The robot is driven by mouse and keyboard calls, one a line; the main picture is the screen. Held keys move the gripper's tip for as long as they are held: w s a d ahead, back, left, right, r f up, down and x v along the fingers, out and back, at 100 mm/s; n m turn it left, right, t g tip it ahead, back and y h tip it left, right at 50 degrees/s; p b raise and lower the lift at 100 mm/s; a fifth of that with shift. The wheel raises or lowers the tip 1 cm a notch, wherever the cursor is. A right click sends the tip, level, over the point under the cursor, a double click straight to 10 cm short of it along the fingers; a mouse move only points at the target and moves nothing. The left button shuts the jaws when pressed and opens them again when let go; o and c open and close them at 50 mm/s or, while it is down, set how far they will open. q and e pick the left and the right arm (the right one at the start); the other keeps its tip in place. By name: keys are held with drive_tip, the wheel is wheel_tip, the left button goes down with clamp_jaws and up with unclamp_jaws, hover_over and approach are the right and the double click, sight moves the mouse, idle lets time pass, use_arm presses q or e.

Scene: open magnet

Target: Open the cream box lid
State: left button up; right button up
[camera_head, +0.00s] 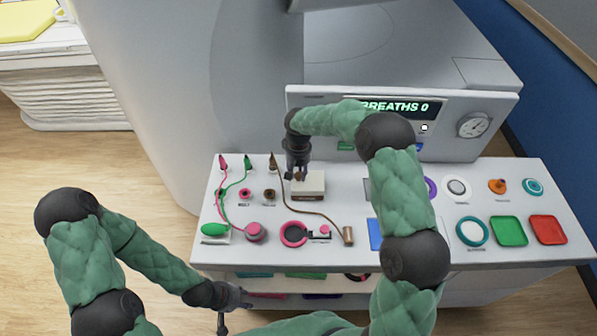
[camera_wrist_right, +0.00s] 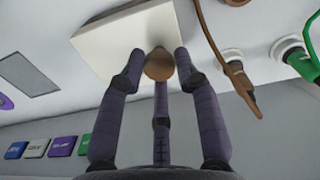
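The cream box (camera_head: 312,184) stands near the back of the white console top, left of centre, and its lid looks closed. The wrist view shows the pale lid (camera_wrist_right: 115,38) with a round brown knob (camera_wrist_right: 158,65). My right gripper (camera_head: 297,174) reaches down at the box's back left part and hides some of it. In the wrist view its three fingers (camera_wrist_right: 160,58) stand around the knob, with small gaps seeming to show at the sides, so it looks open. My left gripper (camera_head: 232,307) hangs low in front of the console, empty; its finger opening is unclear.
A brown cable (camera_head: 312,212) runs beside the box to a brown cylinder (camera_head: 348,236). Pink and green plugs with cables (camera_head: 235,170) lie to the left. A pink ring (camera_head: 293,234) lies in front. Green (camera_head: 509,231) and red trays (camera_head: 548,229) sit at right. The display housing (camera_head: 460,125) rises behind.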

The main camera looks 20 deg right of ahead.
clamp_jaws()
